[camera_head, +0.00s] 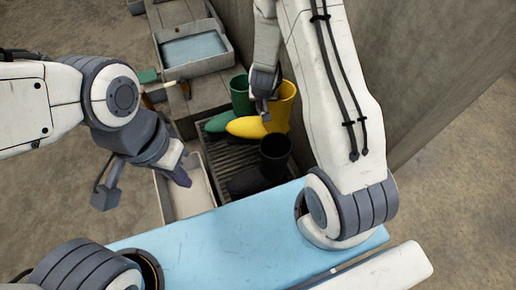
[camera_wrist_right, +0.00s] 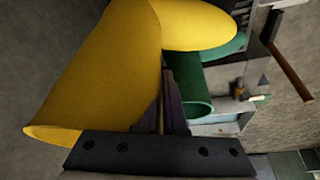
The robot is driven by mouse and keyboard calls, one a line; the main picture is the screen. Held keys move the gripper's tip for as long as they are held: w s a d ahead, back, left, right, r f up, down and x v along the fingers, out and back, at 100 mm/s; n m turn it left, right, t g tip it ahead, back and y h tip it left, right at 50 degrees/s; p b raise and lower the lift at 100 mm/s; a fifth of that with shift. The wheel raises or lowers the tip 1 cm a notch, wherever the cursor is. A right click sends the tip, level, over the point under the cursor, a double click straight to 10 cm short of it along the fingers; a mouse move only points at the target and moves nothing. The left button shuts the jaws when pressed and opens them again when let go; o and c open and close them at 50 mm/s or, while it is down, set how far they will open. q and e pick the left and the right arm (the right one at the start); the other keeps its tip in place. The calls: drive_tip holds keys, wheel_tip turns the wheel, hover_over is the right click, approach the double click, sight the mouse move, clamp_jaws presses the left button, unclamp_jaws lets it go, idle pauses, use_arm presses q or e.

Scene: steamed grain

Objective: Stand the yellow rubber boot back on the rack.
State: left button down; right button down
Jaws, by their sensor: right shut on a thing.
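The yellow rubber boot (camera_head: 284,106) looks upright, toe to the left, between a green boot (camera_head: 241,96) and a black boot (camera_head: 273,160) at the slatted dark rack (camera_head: 226,152). Whether its sole touches the slats is hard to tell. My right gripper (camera_head: 263,100) is shut on the rim of its shaft. In the right wrist view the yellow boot (camera_wrist_right: 110,70) fills the upper left, with my right fingers (camera_wrist_right: 168,112) at its shaft edge and the green boot (camera_wrist_right: 190,90) just beyond. My left gripper (camera_head: 143,188) is open and empty, left of the rack.
A pale tray (camera_head: 187,192) lies left of the rack. A bin with a blue inside (camera_head: 195,48) and a small green object (camera_head: 148,75) are behind. A concrete wall (camera_head: 400,60) stands at the right. A light blue surface (camera_head: 230,240) is in front.

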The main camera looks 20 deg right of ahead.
sight(258, 116)
wheel_tip(258, 116, down, 10)
drive_tip(key=b, duration=0.6)
drive_tip(key=c, duration=1.4)
unclamp_jaws()
drive_tip(key=shift+f, duration=0.15)
drive_tip(key=o, duration=0.4)
